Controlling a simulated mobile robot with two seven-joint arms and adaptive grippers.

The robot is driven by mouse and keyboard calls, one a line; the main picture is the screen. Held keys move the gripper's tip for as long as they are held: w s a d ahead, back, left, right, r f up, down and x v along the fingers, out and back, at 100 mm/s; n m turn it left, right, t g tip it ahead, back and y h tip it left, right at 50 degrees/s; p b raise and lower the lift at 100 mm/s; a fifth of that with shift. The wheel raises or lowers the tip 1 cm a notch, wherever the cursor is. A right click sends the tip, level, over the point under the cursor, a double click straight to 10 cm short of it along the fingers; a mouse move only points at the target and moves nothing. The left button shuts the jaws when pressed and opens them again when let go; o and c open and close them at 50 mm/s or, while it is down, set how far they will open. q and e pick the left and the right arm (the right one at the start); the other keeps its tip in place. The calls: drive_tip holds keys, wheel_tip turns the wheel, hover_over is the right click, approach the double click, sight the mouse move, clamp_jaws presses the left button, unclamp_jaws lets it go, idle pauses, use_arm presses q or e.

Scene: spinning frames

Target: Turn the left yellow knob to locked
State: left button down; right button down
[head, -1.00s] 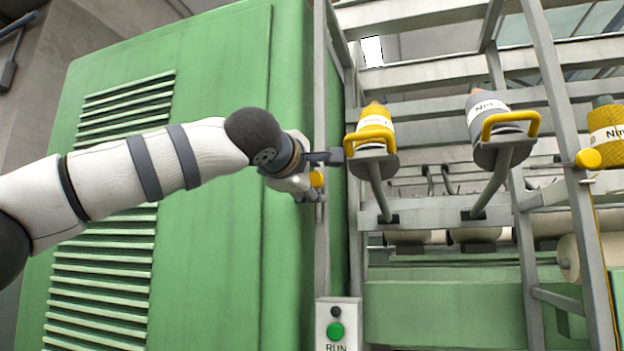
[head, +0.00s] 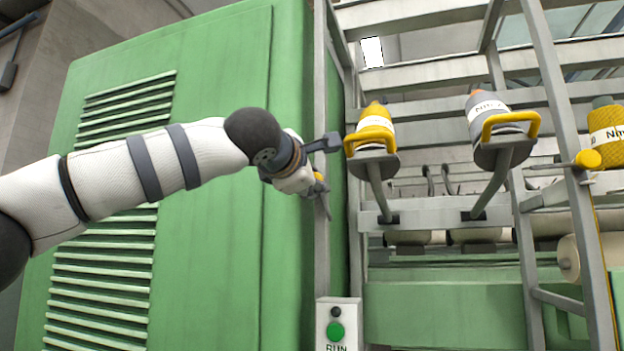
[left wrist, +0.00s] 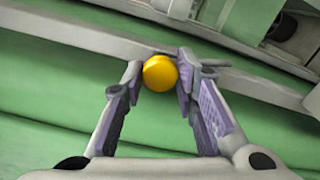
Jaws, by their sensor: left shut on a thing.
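The left yellow knob (head: 318,177) sits on the grey upright post beside the green cabinet, partly hidden by my left gripper (head: 318,187). In the left wrist view, the round yellow knob (left wrist: 160,73) is between the two fingers of my left gripper (left wrist: 161,80), which is shut on it. The wrist is tilted in the head view. The knob's lock marking cannot be made out. My right gripper is not in view.
Another yellow knob (head: 587,159) is on the right post. A RUN button box (head: 337,325) is below. The green cabinet (head: 215,220) lies behind my arm.

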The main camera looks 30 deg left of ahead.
use_arm(q)
drive_tip(key=shift+n, duration=7.4)
drive_tip(key=c, duration=1.3)
unclamp_jaws()
drive_tip(key=shift+o, duration=0.3)
drive_tip(key=shift+d, duration=0.15)
drive_tip(key=v, duration=0.8)
